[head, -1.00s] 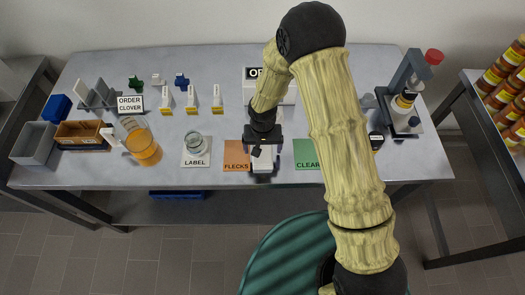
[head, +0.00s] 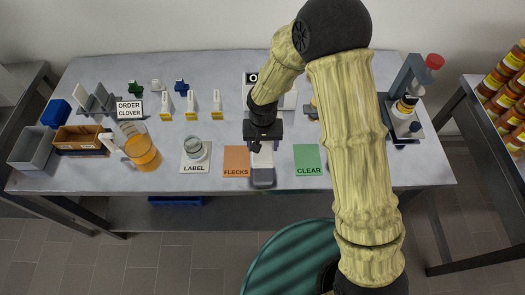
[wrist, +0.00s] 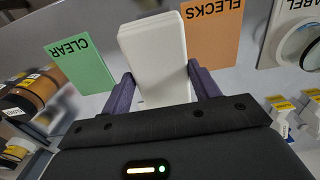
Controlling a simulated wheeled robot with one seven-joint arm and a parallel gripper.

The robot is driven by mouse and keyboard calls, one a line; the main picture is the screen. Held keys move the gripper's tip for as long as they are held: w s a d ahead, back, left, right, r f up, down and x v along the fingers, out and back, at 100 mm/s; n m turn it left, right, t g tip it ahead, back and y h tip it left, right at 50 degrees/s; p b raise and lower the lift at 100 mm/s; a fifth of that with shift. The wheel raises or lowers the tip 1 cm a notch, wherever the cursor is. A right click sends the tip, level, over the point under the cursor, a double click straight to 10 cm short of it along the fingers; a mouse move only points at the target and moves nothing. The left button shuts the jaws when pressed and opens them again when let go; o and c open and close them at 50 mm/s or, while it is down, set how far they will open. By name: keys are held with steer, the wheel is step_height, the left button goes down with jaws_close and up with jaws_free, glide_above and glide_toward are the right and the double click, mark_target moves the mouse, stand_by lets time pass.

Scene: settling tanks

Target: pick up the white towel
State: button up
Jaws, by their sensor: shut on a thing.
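The white towel (wrist: 155,60) is a flat, folded white slab with rounded corners. In the wrist view it stands between the two dark fingers of my gripper (wrist: 158,88), which press on its sides. In the head view my gripper (head: 263,138) is over the table's front middle, and the towel (head: 262,157) shows just below it, between the orange FLECKS card and the green CLEAR card. A grey block-like piece (head: 263,178) shows right below the towel at the table's front edge. I cannot tell whether the towel touches it.
The FLECKS card (head: 236,161) and CLEAR card (head: 308,160) flank the towel. A glass jar (head: 194,148) stands on the LABEL card. An amber-filled jug (head: 142,152) and bins (head: 33,147) are at left. A grey stand (head: 400,105) is at right. My arm hides part of the table.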

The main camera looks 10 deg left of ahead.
mark_target(263, 147)
step_height(263, 147, up, 5)
steer(key=shift+b, duration=0.3)
steer(key=o, duration=0.4)
steer(key=shift+c, duration=1.5)
